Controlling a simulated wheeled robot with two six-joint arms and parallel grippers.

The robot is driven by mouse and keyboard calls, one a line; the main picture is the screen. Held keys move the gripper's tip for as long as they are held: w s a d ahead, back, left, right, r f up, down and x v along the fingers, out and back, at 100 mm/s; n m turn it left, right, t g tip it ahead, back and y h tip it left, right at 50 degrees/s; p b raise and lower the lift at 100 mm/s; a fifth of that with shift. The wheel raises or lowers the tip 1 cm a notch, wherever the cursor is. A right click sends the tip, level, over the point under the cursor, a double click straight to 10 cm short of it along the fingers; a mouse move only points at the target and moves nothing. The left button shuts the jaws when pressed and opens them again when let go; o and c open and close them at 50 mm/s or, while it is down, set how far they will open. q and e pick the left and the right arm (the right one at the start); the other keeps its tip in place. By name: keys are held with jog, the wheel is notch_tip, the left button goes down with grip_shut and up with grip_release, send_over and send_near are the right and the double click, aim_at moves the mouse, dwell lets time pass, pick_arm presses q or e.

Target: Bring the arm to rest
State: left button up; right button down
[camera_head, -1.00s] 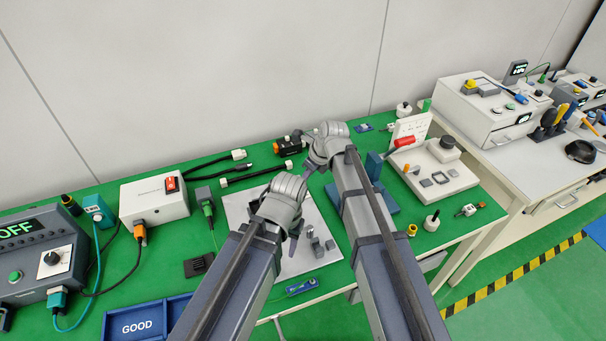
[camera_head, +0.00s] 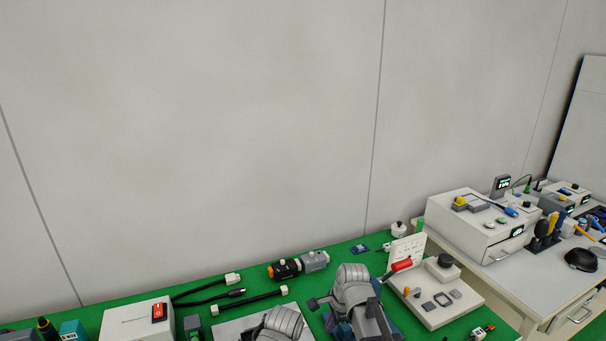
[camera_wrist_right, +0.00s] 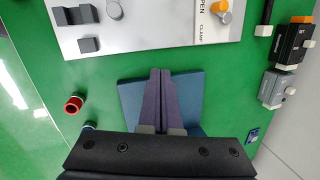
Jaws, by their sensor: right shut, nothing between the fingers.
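My right gripper (camera_head: 316,303) shows low in the head view, right of centre, at the end of my right arm. In the right wrist view its two fingers (camera_wrist_right: 160,85) are pressed together with nothing between them. They show over a blue block-like base (camera_wrist_right: 190,92) on the green bench top. My left gripper's wrist housing (camera_head: 280,325) shows at the bottom edge of the head view, left of the right one. Its fingers are cut off or too small to judge.
A silver plate (camera_wrist_right: 150,35) with grey blocks and an orange knob (camera_wrist_right: 219,7) lies close by in the wrist view. A red ring (camera_wrist_right: 73,105) lies left. A black-and-grey device (camera_head: 300,265), cables (camera_head: 250,301) and a white panel box (camera_head: 407,248) stand around the arms.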

jog(key=s+d+n+g+h, duration=0.1)
jog(key=s+d+n+h, duration=0.1)
jog(key=s+d+n, duration=1.1)
jog(key=s+a+n, duration=0.2)
jog(key=a+n, duration=0.1)
jog(key=a, duration=0.4)
jog(key=s+a+n+g+h, duration=0.1)
jog(key=s+a+n, duration=0.1)
jog(key=a, duration=0.5)
jog(key=shift+a+f+n, duration=0.2)
jog(key=shift+f+n, duration=0.05)
jog(key=shift+n, duration=0.25)
